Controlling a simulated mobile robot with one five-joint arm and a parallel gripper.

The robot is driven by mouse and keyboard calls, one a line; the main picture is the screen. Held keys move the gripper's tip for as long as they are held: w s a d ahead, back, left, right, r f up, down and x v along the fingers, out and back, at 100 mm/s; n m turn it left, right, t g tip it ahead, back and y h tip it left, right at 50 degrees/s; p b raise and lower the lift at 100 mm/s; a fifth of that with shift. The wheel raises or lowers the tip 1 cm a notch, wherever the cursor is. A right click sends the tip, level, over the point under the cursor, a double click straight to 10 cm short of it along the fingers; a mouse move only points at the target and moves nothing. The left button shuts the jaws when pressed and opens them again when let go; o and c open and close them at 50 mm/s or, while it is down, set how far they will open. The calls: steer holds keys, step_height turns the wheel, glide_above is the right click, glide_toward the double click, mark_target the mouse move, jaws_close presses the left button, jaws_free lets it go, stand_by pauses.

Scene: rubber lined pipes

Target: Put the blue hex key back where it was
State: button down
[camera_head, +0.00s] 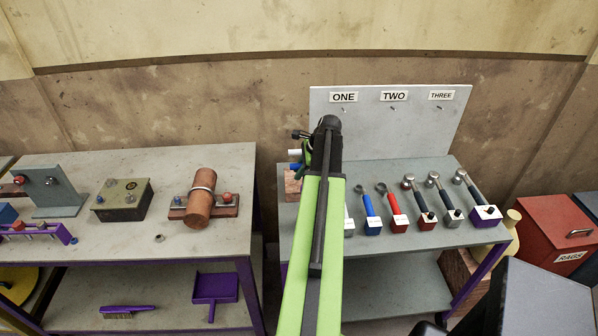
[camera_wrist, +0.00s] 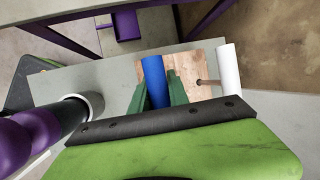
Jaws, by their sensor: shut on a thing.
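The blue hex key (camera_wrist: 154,72) shows in the wrist view as a thick blue handle between the two green fingers of my gripper (camera_wrist: 157,88). The fingers are shut on it. Its metal shaft is hidden. A wooden block (camera_wrist: 190,68) lies behind the handle; I cannot tell whether the key is in it or apart from it. A white-handled key (camera_wrist: 228,68) stands at the block's right with a thin shaft. In the head view, a bit of the blue handle (camera_head: 295,167) shows left of my arm, near the block (camera_head: 291,186). My fingers are hidden there.
A grey back panel (camera_head: 400,125) labelled ONE, TWO, THREE rises behind. Another bench (camera_head: 110,240) on the left bears a clamped brown cylinder (camera_head: 200,203). A gap separates the benches.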

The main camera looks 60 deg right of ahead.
steer(key=shift+f+b, duration=0.4)
steer(key=shift+f, duration=0.25)
steer(key=c, duration=1.2)
jaws_free()
steer(key=p+v, duration=1.5)
steer(key=v, duration=0.2)
steer(key=shift+r+p, duration=0.3)
steer(key=shift+p, duration=0.05)
